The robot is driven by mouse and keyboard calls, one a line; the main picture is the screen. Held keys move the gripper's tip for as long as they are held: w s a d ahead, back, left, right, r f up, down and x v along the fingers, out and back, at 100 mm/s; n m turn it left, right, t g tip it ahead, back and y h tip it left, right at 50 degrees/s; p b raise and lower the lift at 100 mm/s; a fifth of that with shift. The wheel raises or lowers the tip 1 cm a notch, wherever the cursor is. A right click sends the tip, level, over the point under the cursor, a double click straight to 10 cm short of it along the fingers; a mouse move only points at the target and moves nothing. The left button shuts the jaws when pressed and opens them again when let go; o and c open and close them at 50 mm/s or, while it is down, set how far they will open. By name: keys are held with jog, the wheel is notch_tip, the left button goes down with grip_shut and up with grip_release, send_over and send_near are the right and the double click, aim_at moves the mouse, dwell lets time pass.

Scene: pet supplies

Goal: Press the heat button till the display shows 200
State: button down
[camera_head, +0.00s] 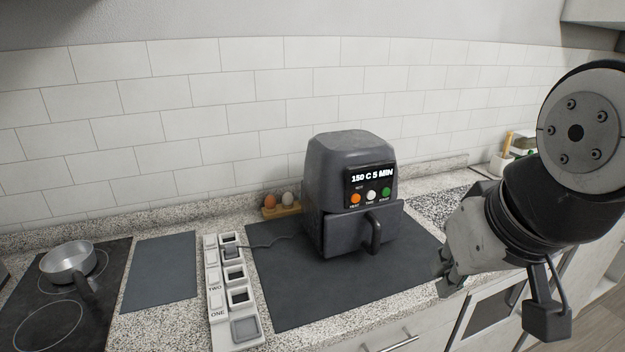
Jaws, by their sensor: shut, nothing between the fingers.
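A dark grey air fryer (352,180) stands upright on a dark mat (285,295) on the counter. Its black display (371,177) reads 150 C 5 MIN. Below the text are three round buttons: the orange heat button (355,198) at the left, a white time button (371,195) in the middle and a green start button (386,192) at the right. The drawer handle (375,234) sticks out below them. My gripper (443,277) is to the right of and below the panel, apart from the air fryer. It is shut and empty; its fingertips are small in view.
A white socket strip (214,298) with a plugged cable lies left of the mat. A pot (68,262) sits on the black hob at the far left. White containers (501,163) stand at the back right.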

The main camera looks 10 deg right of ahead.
aim_at(356, 198)
jog(key=w+d+f+m+t+p, duration=0.1)
jog(key=w+f+m+p, duration=0.15)
jog(key=w, duration=0.85)
jog(key=w+d+f+m+t+p, duration=0.1)
jog(key=w+f+p, duration=0.3)
jog(key=w, duration=0.7)
jog(key=w+f+m+t+y+p, duration=0.1)
jog(key=w+f+p, duration=0.1)
jog(key=w+f, duration=0.2)
notch_tip(356, 198, down, 3)
jog(key=shift+w+a+r+m+y, duration=0.1)
jog(key=shift+w+a+m+y, duration=0.15)
jog(key=shift+m+y, duration=0.1)
jog(key=w+a+b, duration=0.2)
jog(key=w+b, duration=0.3)
jog(key=w, duration=0.3)
jog(key=shift+w+a, duration=0.15)
jog(key=shift+w, duration=0.1)
jog(key=shift+w+a, duration=0.1)
jog(key=shift+w, duration=0.25)
